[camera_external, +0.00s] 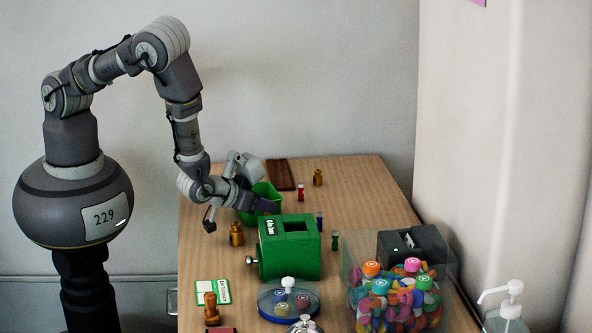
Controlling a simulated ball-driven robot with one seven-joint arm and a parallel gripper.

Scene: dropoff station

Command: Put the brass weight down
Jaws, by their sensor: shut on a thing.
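A brass weight (237,236), small and knobbed, is upright at the left side of the wooden table, just below my wrist. My gripper (236,214) points down over the table's left side and is shut on this weight. The contact is small and partly hidden by the wrist, and I cannot tell whether the weight's base touches the table. A second brass weight (318,178) stands at the back of the table, apart from my gripper.
A green open bin (262,193) stands right behind my gripper. A green box (290,258) with a slot is in front, to the right. Small bottles (320,222) stand beyond it. A clear tub (400,295) of colourful pieces, a round blue tray (268,314) and a wooden stamp (211,310) fill the front.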

